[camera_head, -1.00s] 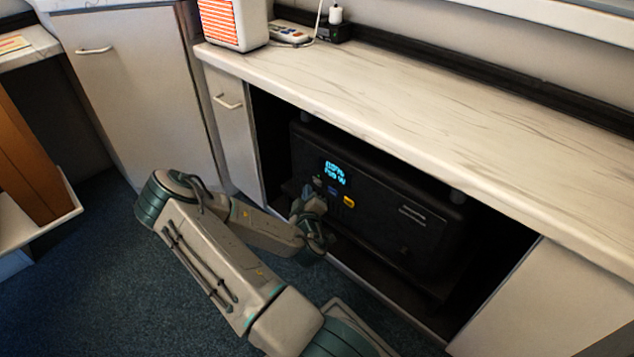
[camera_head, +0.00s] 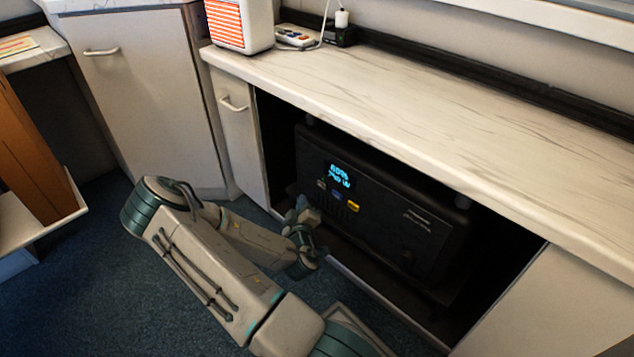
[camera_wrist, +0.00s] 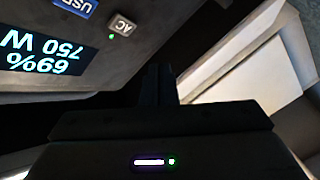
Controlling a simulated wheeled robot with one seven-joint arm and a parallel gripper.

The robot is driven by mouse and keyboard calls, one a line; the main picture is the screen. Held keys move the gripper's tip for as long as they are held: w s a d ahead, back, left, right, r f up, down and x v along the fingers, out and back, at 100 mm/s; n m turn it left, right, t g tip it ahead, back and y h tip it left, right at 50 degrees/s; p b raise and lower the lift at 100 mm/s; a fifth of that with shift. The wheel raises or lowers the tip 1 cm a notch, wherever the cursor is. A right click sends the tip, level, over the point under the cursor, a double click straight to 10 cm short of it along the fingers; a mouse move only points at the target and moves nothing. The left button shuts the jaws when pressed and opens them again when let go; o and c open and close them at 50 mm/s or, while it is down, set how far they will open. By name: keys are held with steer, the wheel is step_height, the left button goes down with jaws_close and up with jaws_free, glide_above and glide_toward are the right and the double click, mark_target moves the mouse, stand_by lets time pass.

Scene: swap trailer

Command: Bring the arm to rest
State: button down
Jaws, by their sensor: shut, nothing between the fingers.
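My gripper (camera_head: 304,212) is just in front of the lower left of a black power unit (camera_head: 400,225), apart from its panel. The gripper also shows in the wrist view (camera_wrist: 161,72), with its dark fingers together and nothing between them. My arm is bent, its elbow out at the left over the floor. The unit's lit display (camera_wrist: 45,50) reads 69% and 750 W in the wrist view.
The unit stands in an open bay under a marble-look counter (camera_head: 400,105). A cabinet door (camera_head: 235,125) borders the bay on the left. A red-and-white striped box (camera_head: 240,25) stands on the counter. Blue carpet (camera_head: 75,285) is clear at the lower left.

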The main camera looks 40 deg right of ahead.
steer(key=a+r+m+g+y+p, duration=0.25)
steer(key=a+r+p, duration=0.45)
steer(key=r, duration=0.4)
steer(key=a+r+m+g+y+p, duration=0.2)
steer(key=a+r+y+p, duration=0.25)
steer(key=r+p, duration=0.55)
steer(key=a+r+m+g+y+p, duration=0.25)
steer(key=a+r+p, duration=0.45)
steer(key=r, duration=0.4)
steer(key=s+a+r+n+g+p, duration=0.1)
steer(key=s+a+r+p, duration=0.2)
steer(key=s+r, duration=0.3)
steer(key=s+a+r+n+g+y+p, duration=0.1)
steer(key=s+r+p, duration=0.4)
steer(key=r, duration=0.9)
steer(key=s+a+r+n+g+p, duration=0.1)
steer(key=s+a+r+n+p, duration=0.2)
steer(key=r, duration=0.6)
steer(key=s+a+p, duration=0.2)
steer(key=s+p, duration=0.1)
steer(key=shift+s+r, duration=0.35)
steer(key=shift+r, duration=0.05)
steer(key=shift+y, duration=0.25)
